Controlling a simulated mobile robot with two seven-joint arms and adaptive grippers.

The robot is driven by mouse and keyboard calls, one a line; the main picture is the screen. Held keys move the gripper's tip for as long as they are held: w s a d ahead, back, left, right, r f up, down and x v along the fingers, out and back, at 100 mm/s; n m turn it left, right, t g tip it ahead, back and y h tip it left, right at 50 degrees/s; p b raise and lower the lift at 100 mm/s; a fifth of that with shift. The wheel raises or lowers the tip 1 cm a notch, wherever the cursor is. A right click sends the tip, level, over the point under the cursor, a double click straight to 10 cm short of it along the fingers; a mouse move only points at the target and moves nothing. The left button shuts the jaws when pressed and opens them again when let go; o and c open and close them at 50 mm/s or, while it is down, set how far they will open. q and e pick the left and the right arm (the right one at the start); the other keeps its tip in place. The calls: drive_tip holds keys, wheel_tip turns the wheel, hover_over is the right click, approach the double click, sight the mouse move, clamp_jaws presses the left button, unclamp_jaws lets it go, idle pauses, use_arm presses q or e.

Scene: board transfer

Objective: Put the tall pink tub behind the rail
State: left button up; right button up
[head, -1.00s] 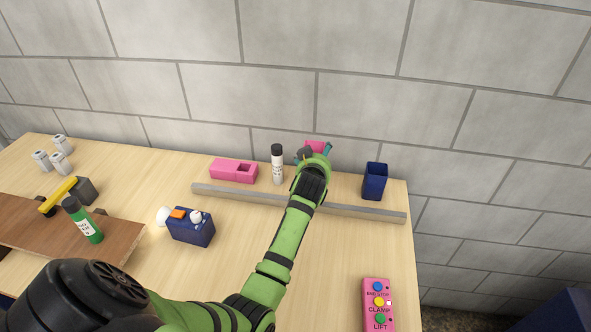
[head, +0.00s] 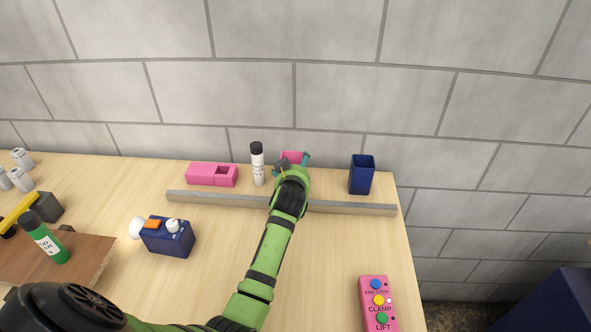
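The tall pink tub (head: 292,157) is behind the grey rail (head: 340,208), mostly hidden by my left gripper (head: 292,162). Only its upper part shows, between the teal fingertips, which look closed on its sides. The hand reaches over the rail from the front. I cannot tell whether the tub's base touches the table. My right gripper is not in view.
Behind the rail stand a pink box (head: 205,174), a white bottle with black cap (head: 257,165) and a dark blue tub (head: 361,175). In front are a blue box with knobs (head: 168,238), a green bottle (head: 46,240) and a pink button panel (head: 378,305).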

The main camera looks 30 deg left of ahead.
use_arm(q)
drive_tip(key=shift+a+f, duration=0.1)
drive_tip(key=shift+a, duration=0.05)
drive_tip(key=shift+r, duration=0.35)
drive_tip(key=shift+s+d, duration=0.2)
drive_tip(key=shift+s, duration=0.05)
drive_tip(key=v, duration=1.1)
drive_tip(key=shift+b, duration=0.3)
drive_tip(key=shift+r, duration=0.15)
